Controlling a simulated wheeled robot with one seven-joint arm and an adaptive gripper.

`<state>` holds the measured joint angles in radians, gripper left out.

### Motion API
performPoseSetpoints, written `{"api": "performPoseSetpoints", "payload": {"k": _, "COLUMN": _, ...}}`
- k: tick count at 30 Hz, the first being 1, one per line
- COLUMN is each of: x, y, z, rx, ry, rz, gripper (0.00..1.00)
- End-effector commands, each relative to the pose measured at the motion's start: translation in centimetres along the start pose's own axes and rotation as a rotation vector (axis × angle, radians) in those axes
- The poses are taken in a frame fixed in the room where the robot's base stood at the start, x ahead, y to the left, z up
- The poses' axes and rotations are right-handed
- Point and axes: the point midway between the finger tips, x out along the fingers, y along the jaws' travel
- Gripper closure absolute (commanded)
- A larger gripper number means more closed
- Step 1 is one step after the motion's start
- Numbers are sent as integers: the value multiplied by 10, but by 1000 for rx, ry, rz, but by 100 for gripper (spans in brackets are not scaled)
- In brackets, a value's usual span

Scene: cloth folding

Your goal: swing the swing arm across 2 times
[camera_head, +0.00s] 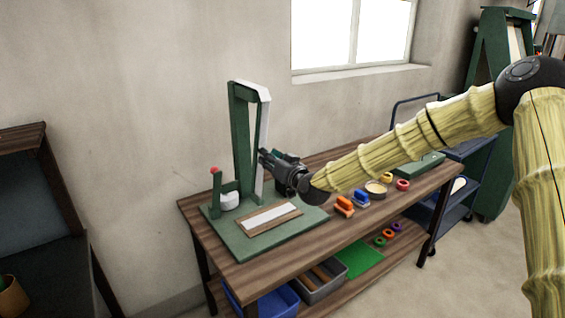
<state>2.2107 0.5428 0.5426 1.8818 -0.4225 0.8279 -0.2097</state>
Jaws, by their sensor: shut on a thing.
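A green fixture board (285,228) lies on the left end of the wooden table. A tall green and white upright frame, seemingly including the swing arm (240,135), rises from its back. I cannot tell which part pivots. My gripper (264,158) is shut at the right side of this frame, against its upright. The exact contact is small and partly hidden by the fingers. A short green post with a red ball (214,170) stands at the left of the board. A white round piece (229,200) sits beside it. A wood-framed white pad (268,218) lies in front.
Orange and blue blocks (344,205), a round tin (376,189) and small colored rings (402,184) lie right of the fixture, under my arm. A dark blue cart (470,150) stands right; a dark cabinet (40,190) stands left.

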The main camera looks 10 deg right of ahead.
Motion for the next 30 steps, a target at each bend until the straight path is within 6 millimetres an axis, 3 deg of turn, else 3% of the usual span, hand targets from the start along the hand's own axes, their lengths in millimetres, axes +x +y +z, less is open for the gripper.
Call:
{"api": "performPoseSetpoints", "payload": {"k": 9, "x": -1, "y": -24, "z": 1, "rx": 139, "ry": -6, "rz": -1, "gripper": 100}}
{"api": "performPoseSetpoints", "payload": {"k": 26, "x": -1, "y": -30, "z": -1, "rx": 172, "ry": -5, "rz": -2, "gripper": 100}}
{"api": "performPoseSetpoints", "payload": {"k": 27, "x": -1, "y": -30, "z": -1, "rx": 172, "ry": -5, "rz": -3, "gripper": 69}}
{"api": "performPoseSetpoints", "payload": {"k": 30, "x": -1, "y": -30, "z": -1, "rx": 172, "ry": -5, "rz": -2, "gripper": 50}}
